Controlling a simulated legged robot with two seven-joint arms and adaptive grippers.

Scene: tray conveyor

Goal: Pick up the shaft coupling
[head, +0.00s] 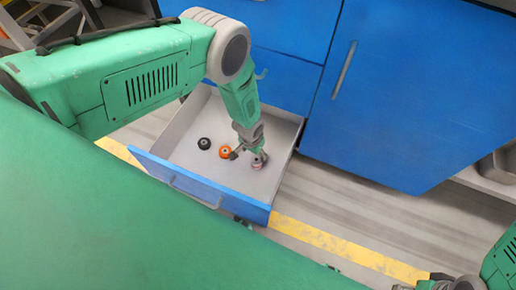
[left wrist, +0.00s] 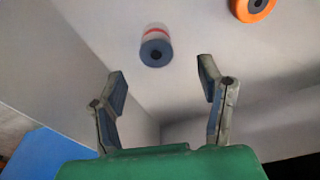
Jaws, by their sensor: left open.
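The shaft coupling, a short grey cylinder with a red band and a dark bore (left wrist: 156,48), stands on the floor of an open drawer. In the head view the shaft coupling (head: 258,164) is partly covered by my left gripper (head: 249,156). That gripper points down into the drawer, open and empty. In the left wrist view the coupling lies beyond the gap between the two fingertips (left wrist: 162,78), apart from both. My right gripper (head: 450,283) shows only partly at the lower right edge, and its fingers are unclear.
The drawer (head: 287,130) has grey walls and a blue front. An orange wheel with a dark centre (head: 225,152) lies left of the coupling; it also shows in the left wrist view (left wrist: 267,4). A black round part (head: 204,143) lies farther left. Blue cabinets (head: 410,90) stand behind.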

